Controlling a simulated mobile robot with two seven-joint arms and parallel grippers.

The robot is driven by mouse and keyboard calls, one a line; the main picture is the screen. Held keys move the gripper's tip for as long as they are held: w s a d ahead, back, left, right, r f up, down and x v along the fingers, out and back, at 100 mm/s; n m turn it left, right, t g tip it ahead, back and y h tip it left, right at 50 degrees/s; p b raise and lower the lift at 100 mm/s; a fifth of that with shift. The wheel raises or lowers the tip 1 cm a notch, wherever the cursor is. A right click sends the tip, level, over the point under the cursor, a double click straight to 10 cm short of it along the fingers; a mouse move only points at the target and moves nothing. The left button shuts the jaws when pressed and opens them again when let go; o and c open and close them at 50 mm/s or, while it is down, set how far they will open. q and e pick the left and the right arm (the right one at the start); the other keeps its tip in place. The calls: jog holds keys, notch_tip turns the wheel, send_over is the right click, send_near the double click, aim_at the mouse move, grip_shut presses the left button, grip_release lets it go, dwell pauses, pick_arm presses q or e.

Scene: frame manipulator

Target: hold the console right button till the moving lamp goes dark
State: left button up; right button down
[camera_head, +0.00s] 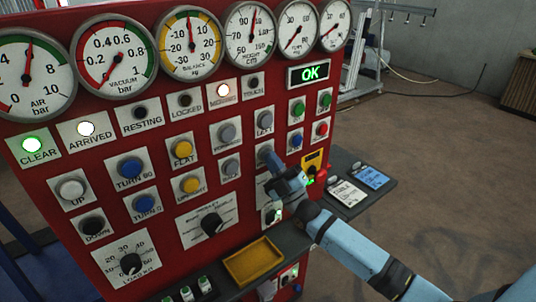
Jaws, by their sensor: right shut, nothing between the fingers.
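The red console (160,225) fills the left and middle of the head view. Its lit moving lamp (222,89) sits in the upper lamp row; the label is hard to read. The left button (264,118) is grey and in clear view. My right gripper (265,153) is shut and empty, with its tip at the button place just below the left button. My left gripper is out of view.
The clear lamp (36,144) and the arrived lamp (86,129) are lit. The display (307,74) reads OK. A yellow tray (254,262) lies on the console's ledge, below my right arm. A dark side shelf (345,208) holds cards. Floor at the right is open.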

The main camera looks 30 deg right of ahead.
dwell(0.7)
jog(key=shift+s+p, duration=0.35)
jog(key=shift+s, duration=0.5)
jog(key=s, duration=0.1)
jog(key=s+p, duration=0.1)
jog(key=s, duration=0.3)
jog(key=shift+d+p, duration=0.25)
jog(key=shift+p, duration=0.15)
